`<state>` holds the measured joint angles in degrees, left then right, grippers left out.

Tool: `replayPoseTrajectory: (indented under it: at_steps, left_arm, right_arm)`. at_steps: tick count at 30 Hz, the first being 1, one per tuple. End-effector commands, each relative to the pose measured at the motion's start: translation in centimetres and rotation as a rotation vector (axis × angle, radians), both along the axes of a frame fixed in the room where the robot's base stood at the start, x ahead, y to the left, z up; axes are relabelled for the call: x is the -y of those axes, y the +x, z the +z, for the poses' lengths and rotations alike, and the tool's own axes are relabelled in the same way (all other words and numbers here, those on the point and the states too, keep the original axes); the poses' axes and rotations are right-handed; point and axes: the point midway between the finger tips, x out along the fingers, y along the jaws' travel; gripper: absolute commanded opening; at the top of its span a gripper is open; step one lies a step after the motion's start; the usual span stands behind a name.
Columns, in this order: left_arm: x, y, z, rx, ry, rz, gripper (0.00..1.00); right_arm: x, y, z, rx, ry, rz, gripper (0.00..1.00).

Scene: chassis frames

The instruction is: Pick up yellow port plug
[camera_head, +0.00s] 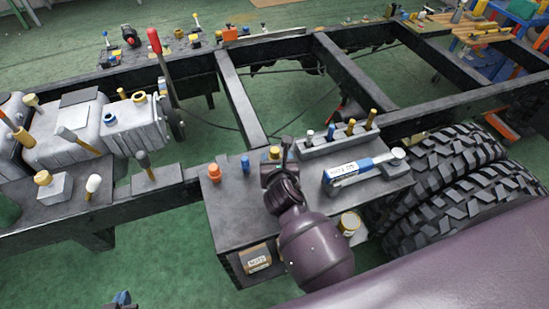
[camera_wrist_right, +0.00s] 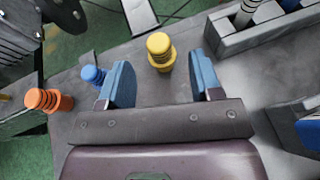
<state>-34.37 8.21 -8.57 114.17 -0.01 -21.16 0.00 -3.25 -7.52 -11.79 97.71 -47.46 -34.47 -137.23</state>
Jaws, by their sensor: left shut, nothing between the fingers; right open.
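The yellow port plug (camera_wrist_right: 160,52) stands upright on the grey worktop, with a ribbed cap and a wider base. In the head view, the plug (camera_head: 275,152) shows just behind my right gripper (camera_head: 284,163), which partly covers it. In the right wrist view, my right gripper (camera_wrist_right: 160,66) is open, with its blue-padded fingers on either side of the plug's line, apart from it. The plug sits near the fingertips. My left gripper (camera_head: 122,298) shows only as blue tips at the bottom edge of the head view, shut and empty, far from the plug.
A blue plug (camera_wrist_right: 92,75) stands close to the left finger, and an orange plug (camera_wrist_right: 48,100) stands further left. A grey holder (camera_head: 345,140) with several upright tools and a blue-white labelled tool (camera_head: 350,172) lie to the right. Black chassis rails (camera_head: 240,95) run behind.

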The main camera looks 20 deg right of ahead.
Motion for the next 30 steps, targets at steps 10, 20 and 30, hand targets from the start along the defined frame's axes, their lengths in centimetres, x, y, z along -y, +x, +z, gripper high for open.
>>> replayPoseTrajectory:
  at_steps: [10, 20, 30]
  left_arm:
    - [0.0, -0.4, -1.6, -0.016, 0.000, 0.001, 0.00]
    - [0.0, -0.6, -2.2, -0.024, 0.000, 0.000, 0.00]
    - [0.0, -0.5, -2.0, -0.020, 0.000, 0.000, 0.00]
  right_arm:
    - [0.4, 3.0, -1.8, -0.001, 0.004, -0.001, 0.58]
    - [1.0, 4.9, -2.3, 0.000, 0.002, 0.000, 0.58]
    - [1.0, 4.9, -2.3, 0.001, 0.002, 0.000, 0.31]
